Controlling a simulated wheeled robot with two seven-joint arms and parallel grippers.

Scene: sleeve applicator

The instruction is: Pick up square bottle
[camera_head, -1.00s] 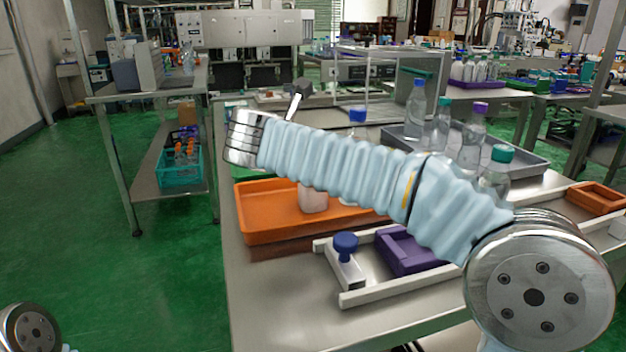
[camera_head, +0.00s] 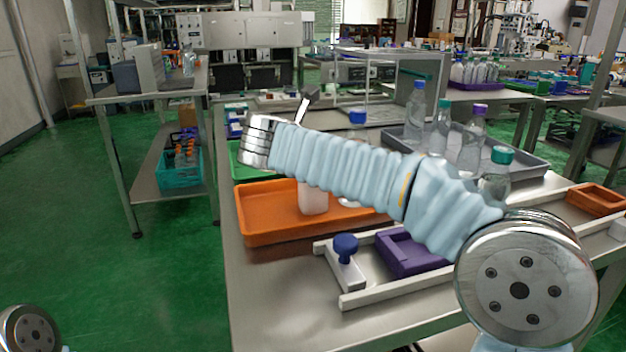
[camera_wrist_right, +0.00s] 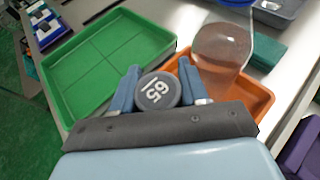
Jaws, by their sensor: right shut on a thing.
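My right gripper (camera_wrist_right: 158,76) is shut on a round grey cap (camera_wrist_right: 158,93) marked "65", with one blue finger on each side of it in the right wrist view. The bottle body under this cap is hidden there. In the head view a whitish, flat-sided bottle body (camera_head: 313,198) shows below my right forearm, at the orange tray (camera_head: 262,232). The forearm hides its top and my right gripper, and I cannot tell whether it touches the tray. My left gripper is out of view.
A clear bottle (camera_wrist_right: 222,48) stands close to the right of my gripper. A green tray (camera_wrist_right: 105,60) lies left of it. A purple block (camera_head: 405,252) and a blue-knobbed fixture (camera_head: 346,262) sit in front. A grey tray (camera_head: 535,160) holds several bottles.

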